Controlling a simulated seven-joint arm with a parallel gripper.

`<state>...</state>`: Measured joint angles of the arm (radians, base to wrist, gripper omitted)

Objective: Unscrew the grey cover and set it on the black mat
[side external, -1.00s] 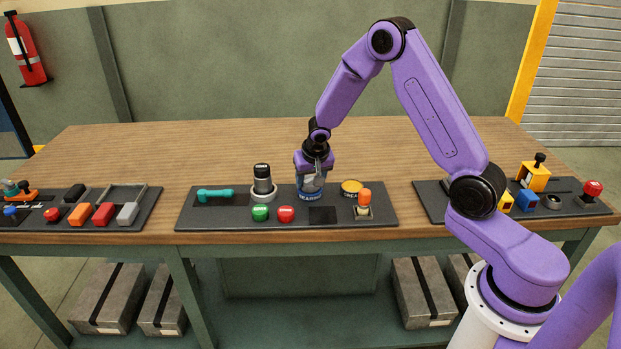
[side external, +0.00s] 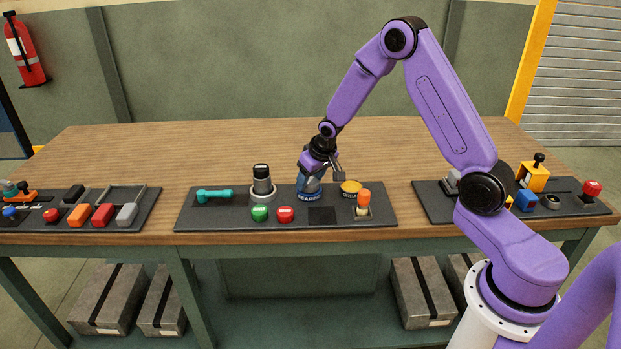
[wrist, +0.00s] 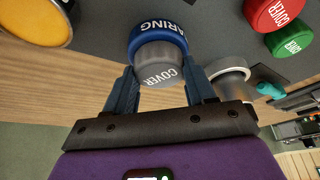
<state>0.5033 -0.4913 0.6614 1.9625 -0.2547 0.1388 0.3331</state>
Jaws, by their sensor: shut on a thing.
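The grey cover (wrist: 157,70), lettered "COVER", sits on a blue ring-shaped base (wrist: 158,37) with white lettering ending in "ARING". In the side view the blue base (side external: 309,197) stands upright on the middle panel, and my gripper largely hides the cover. My gripper (side external: 312,178) is shut on the grey cover; in the wrist view a finger stands on each side of it. The cover still appears to be against the base; I cannot tell how far it is turned. The black mat (side external: 322,215) is a dark, empty square in front of the base.
A yellow-topped tin (side external: 351,187) and an orange-topped part (side external: 363,200) stand to the right. A grey cylinder with a black top (side external: 262,181), a green cap (side external: 260,213) and a red cap (side external: 285,214) stand to the left. A teal tool (side external: 214,194) lies farther left.

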